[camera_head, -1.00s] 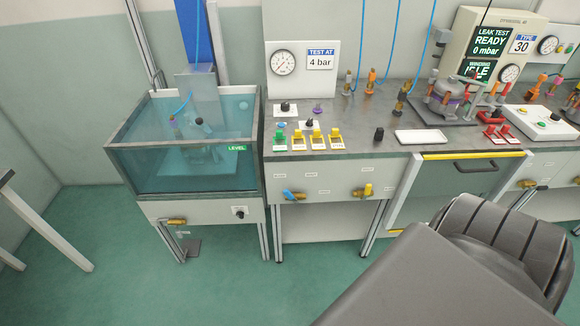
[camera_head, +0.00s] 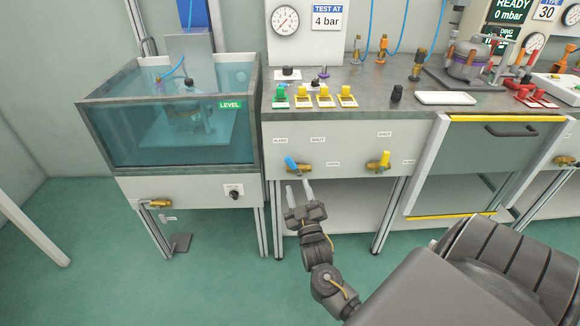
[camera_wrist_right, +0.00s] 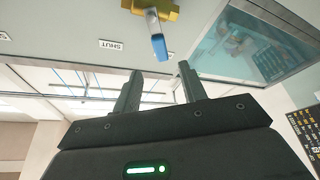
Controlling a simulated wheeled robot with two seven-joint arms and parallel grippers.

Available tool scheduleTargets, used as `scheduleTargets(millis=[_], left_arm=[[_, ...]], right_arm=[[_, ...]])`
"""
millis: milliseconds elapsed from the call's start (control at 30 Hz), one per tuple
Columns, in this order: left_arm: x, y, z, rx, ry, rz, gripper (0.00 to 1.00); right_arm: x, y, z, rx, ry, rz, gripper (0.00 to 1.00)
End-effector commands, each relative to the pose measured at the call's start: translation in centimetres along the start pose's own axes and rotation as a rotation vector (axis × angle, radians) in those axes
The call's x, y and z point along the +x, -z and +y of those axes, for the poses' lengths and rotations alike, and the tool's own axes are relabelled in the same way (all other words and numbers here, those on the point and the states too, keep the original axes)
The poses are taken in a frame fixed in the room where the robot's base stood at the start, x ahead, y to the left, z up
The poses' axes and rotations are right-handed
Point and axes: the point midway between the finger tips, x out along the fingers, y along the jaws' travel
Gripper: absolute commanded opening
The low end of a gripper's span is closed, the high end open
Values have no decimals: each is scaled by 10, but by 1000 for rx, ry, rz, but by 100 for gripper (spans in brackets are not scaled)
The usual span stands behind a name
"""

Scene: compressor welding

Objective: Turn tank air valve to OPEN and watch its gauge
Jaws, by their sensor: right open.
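A valve with a blue lever (camera_head: 292,163) and brass body sits on the bench's front panel, with small labels around it. In the right wrist view its blue lever (camera_wrist_right: 157,35) and brass body (camera_wrist_right: 150,8) are just beyond the fingertips, near a "SHUT" label (camera_wrist_right: 110,45). My right gripper (camera_head: 299,186) is open and empty, just below this valve, apart from it. Its two fingers also show in the right wrist view (camera_wrist_right: 160,72). A round gauge (camera_head: 285,20) is on the white panel above the bench; its reading is too small to tell. My left gripper is out of view.
The water tank (camera_head: 100,115) stands at left, with a brass valve (camera_head: 157,203) and black knob (camera_head: 234,193) below. A door with a yellow edge (camera_head: 505,118) is at right. Several coloured switches are on the bench.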

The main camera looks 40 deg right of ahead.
Motion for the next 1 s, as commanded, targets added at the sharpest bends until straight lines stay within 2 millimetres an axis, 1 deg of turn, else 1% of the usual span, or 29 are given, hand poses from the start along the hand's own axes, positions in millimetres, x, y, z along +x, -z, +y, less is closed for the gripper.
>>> scheduleTargets(millis=[167,400,500,600,800,1000], left_arm=[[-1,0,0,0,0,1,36],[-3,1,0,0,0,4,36],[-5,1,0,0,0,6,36],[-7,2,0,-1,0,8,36],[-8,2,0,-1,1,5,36],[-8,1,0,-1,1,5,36]], right_arm=[[25,0,0,-1,-1,2,42],[70,0,0,0,0,2,42],[85,-1,0,0,1,0,42],[95,-1,0,-1,1,-1,42],[104,-1,0,0,1,-2,42],[104,-1,0,0,2,-2,42]])
